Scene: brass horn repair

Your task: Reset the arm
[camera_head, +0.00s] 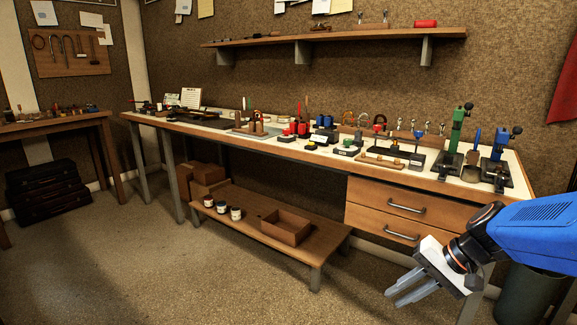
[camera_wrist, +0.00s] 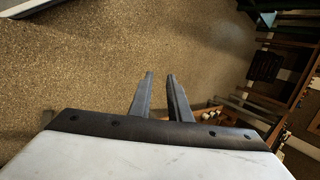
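My gripper (camera_head: 405,287) is at the lower right of the head view, at the end of my blue arm. It hangs in free air in front of the long workbench, over the speckled floor. In the wrist view my gripper (camera_wrist: 160,76) shows two grey fingers with a clear gap between them. The gap is empty and floor shows through it. The fingers touch nothing.
The long workbench (camera_head: 330,155) holds many small tools and has two drawers (camera_head: 400,212). Below it a low shelf (camera_head: 265,225) carries jars and an open box (camera_head: 286,227). A dark bin (camera_head: 527,292) stands at the lower right. The floor (camera_head: 180,275) at left is clear.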

